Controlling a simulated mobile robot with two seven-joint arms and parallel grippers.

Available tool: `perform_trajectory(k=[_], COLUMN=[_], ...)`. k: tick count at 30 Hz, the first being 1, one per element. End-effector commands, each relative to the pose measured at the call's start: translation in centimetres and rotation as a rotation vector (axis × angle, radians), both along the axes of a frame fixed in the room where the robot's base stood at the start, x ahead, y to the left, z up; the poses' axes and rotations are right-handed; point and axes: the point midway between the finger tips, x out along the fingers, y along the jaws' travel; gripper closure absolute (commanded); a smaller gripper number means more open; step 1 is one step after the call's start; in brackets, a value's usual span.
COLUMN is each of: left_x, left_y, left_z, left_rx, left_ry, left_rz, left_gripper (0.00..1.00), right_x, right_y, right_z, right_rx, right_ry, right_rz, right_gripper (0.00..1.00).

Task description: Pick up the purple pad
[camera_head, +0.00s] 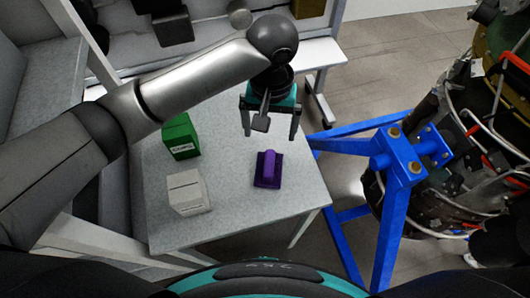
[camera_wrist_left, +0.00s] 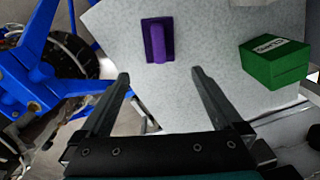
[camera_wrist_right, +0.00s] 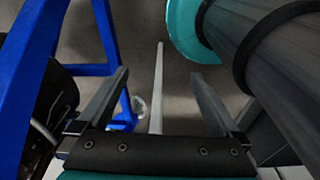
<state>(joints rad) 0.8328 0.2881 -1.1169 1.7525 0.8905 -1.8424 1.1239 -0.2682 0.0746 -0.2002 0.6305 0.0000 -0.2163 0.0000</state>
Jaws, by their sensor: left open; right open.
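The purple pad (camera_head: 268,169) lies on the light grey table, right of the two boxes in the head view. It has a flat base with a raised grip bar on top. In the left wrist view the pad (camera_wrist_left: 157,40) is ahead of the fingertips and a little left of centre. My left gripper (camera_head: 270,134) is open and empty, above the table on the far side of the pad and apart from it. My right gripper (camera_wrist_right: 160,82) is open and empty over the floor in the right wrist view; it is not seen in the head view.
A green box (camera_head: 180,137) and a white box (camera_head: 187,192) stand on the left of the table (camera_head: 225,215). A blue stand (camera_head: 388,165) holding a turbine (camera_head: 445,150) is close to the table's right edge. The table surface around the pad is clear.

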Motion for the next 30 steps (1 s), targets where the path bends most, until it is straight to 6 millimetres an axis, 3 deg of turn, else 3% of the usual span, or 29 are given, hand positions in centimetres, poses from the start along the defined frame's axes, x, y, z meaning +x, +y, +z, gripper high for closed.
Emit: perform_trajectory(k=[4, 8, 13, 20, 30], left_x=[-0.1, -0.1, -0.1, -0.2, -0.7], left_y=[0.1, 0.1, 0.0, 0.1, 0.0], left_z=[-2.9, -5.7, -8.5, -10.0, -14.4], left_rx=[0.003, 0.002, 0.001, 0.001, -0.001], left_ry=[0.005, 0.003, 0.001, 0.0, -0.001], left_rz=[0.003, 0.002, 0.001, -0.001, -0.001], left_gripper=[0.0, 0.0, 0.0, 0.0, 0.0], right_x=[-3.3, -4.5, -4.1, -2.4, -2.5], right_y=[-0.2, -0.4, -0.6, -0.5, -0.5], right_z=[-0.4, -0.6, -0.7, -0.6, -0.7], right_rx=[-0.005, -0.009, -0.01, -0.008, -0.008], right_ry=[0.051, 0.072, 0.064, 0.036, 0.037], right_rz=[0.0, 0.001, 0.0, 0.001, 0.001], right_gripper=[0.0, 0.0, 0.0, 0.0, 0.0])
